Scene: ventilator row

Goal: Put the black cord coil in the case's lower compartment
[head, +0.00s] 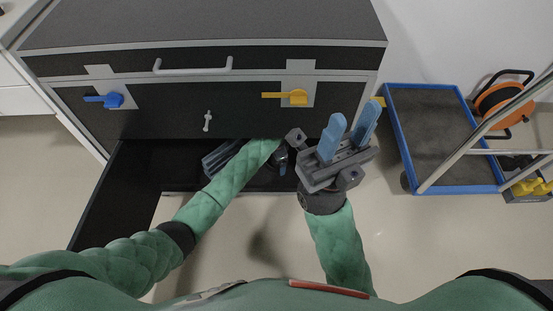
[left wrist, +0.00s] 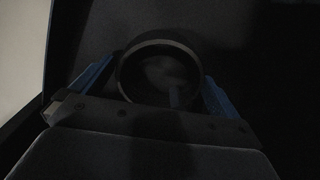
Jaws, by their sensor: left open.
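The black cord coil (left wrist: 160,44) shows in the left wrist view as a dark ring between the two blue fingers of my left gripper (left wrist: 157,72), which is open around it. Dark surfaces surround it; I cannot tell whether the coil rests on the floor below. In the head view, my left arm reaches into the case's open lower compartment (head: 142,172), and the coil cannot be made out there. The black case (head: 160,121) stands above and behind that. My right gripper (head: 355,112) is open and empty, at the case's right front corner.
The case front has a pale handle (head: 192,70), a blue knob (head: 113,100), a yellow knob (head: 298,97) and a small grey latch (head: 208,121). A blue-edged cart (head: 428,125) and an orange reel (head: 497,101) stand at the right. Pale floor between case and cart is clear.

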